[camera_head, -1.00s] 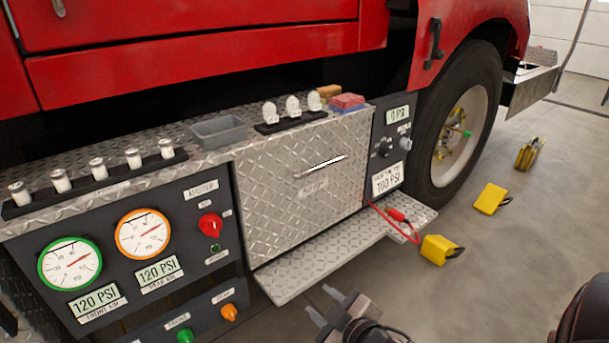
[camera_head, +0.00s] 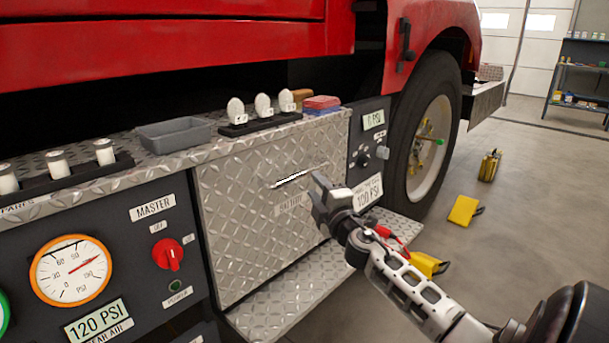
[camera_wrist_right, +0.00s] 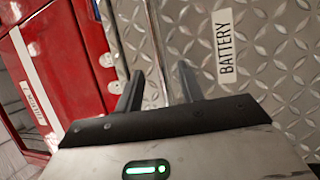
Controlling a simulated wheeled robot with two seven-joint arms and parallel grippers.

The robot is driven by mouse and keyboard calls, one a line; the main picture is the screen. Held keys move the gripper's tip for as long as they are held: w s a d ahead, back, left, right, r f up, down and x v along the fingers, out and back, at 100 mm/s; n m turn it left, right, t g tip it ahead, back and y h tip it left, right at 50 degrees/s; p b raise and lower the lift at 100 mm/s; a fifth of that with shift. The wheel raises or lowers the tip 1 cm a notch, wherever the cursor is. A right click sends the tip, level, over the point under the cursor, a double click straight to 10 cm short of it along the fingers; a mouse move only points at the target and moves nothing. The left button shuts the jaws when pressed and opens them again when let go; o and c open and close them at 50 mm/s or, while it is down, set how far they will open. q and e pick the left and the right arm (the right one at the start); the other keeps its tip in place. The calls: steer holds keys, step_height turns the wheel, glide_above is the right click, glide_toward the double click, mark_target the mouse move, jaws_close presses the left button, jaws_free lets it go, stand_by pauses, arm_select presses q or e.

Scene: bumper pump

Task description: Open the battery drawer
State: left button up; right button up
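The battery drawer (camera_head: 262,215) is a closed diamond-plate front in the truck's side panel, with a thin silver bar handle (camera_head: 298,177) near its top and a "BATTERY" label below. My right gripper (camera_head: 322,196) is in front of the drawer's right part, just right of the handle. In the right wrist view, the gripper (camera_wrist_right: 160,72) is open and empty. There the handle (camera_wrist_right: 154,42) runs between the fingers in the picture, and the label (camera_wrist_right: 224,48) is to the right. Contact with the handle cannot be told. My left gripper is not in view.
A diamond-plate step (camera_head: 292,297) juts out below the drawer. The ledge above holds a grey tray (camera_head: 175,134) and a rack with white discs (camera_head: 262,104). A gauge panel (camera_head: 110,210) is on the left. Yellow chocks (camera_head: 464,210) lie on the floor near the wheel (camera_head: 428,140).

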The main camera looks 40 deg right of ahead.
mark_target(307, 175)
steer(key=b+x, duration=0.1)
steer(key=x, duration=0.6)
steer(key=shift+w, duration=0.1)
steer(key=shift+c, duration=0.4)
jaws_close()
